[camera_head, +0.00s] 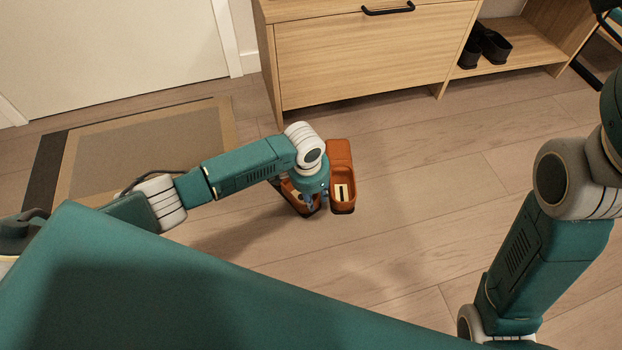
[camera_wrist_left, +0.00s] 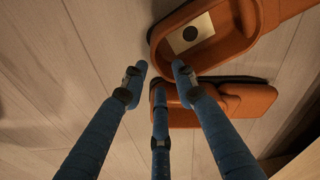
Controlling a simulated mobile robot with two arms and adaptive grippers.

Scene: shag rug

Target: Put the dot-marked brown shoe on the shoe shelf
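Two brown shoes rest close together on the floor. In the left wrist view the dot-marked brown shoe (camera_wrist_left: 215,52) shows a pale insole patch with a black dot; the other brown shoe (camera_wrist_left: 255,98) lies just below it. In the head view one shoe (camera_head: 341,155) shows a pale patch with a dark mark, and another shoe (camera_head: 291,190) is partly hidden under my left gripper (camera_head: 309,202). I cannot tell surely which is dot-marked there. My left gripper also shows in the wrist view (camera_wrist_left: 158,72), fingers apart, empty, close to both shoes. My right gripper is outside the view.
A wooden cabinet (camera_head: 370,50) stands at the back. At its right is an open shelf (camera_head: 520,52) holding a pair of black shoes (camera_head: 490,42). A doormat (camera_head: 150,150) lies at left before a white door (camera_head: 110,50). The floor right of the brown shoes is clear.

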